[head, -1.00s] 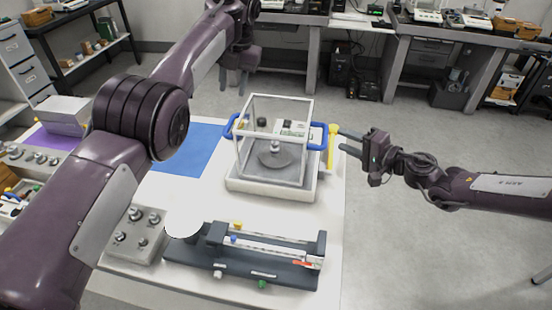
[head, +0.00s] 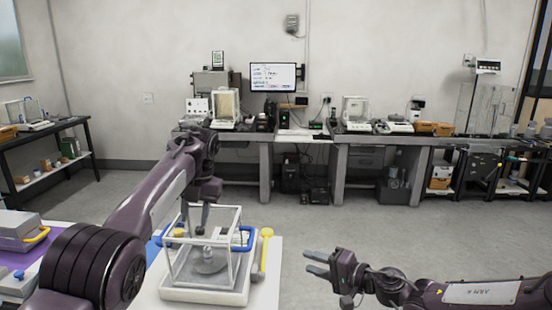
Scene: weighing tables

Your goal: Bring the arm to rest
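My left gripper (head: 195,222) hangs at the end of my raised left arm, pointing down. In the picture it overlaps the top of the glass balance case. Its two fingers look apart with nothing seen between them. My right gripper (head: 312,263) points left, right of the table, with its two fingers apart and empty. The balance (head: 207,292) stands on the white table (head: 270,285), with a clear white-edged case, blue handles and a round pan (head: 207,264). A yellow handle (head: 264,247) stands at its right side.
A grey case (head: 22,226) and a purple mat (head: 18,279) lie at the left. Benches (head: 263,160) with instruments and a monitor (head: 277,76) line the back wall. A shelf table (head: 68,130) stands at the far left. The floor (head: 400,238) between is open.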

